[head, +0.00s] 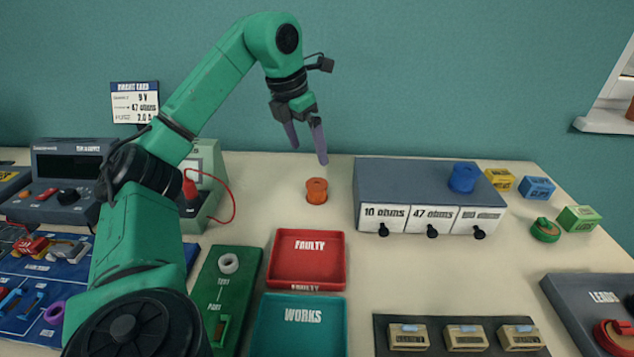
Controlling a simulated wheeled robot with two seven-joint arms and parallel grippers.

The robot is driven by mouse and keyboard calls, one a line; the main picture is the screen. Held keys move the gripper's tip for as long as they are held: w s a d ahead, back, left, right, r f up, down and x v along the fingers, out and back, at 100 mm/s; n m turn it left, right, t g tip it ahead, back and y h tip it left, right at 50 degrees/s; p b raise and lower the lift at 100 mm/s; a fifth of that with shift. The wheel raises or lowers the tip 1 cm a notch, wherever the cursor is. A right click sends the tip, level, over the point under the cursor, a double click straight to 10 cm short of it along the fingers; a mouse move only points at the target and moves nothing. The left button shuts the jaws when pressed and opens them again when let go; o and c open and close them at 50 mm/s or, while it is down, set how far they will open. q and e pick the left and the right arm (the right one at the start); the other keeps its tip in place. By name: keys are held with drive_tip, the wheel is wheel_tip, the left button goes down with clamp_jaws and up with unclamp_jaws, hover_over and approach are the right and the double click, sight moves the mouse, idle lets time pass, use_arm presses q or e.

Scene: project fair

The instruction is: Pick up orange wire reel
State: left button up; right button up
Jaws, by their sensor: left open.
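The orange wire reel (317,191) stands on the cream table between the left arm and the grey resistor drawer box (405,174). Its top hole faces up. My left gripper (307,155) is open and empty, with its two purple fingers pointing down. In the picture the fingertips are just above the reel and apart from it. My right gripper is not in view.
The drawer box carries a blue reel (462,178) on top. A red FAULTY tray (307,262) and a teal WORKS tray (300,325) lie in front. A meter with a red lead (232,205) stands left. The table around the orange reel is clear.

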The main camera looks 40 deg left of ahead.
sight(317, 183)
use_arm(q)
drive_tip(key=x, duration=1.2)
drive_tip(key=shift+s, duration=0.15)
drive_tip(key=c, duration=1.5)
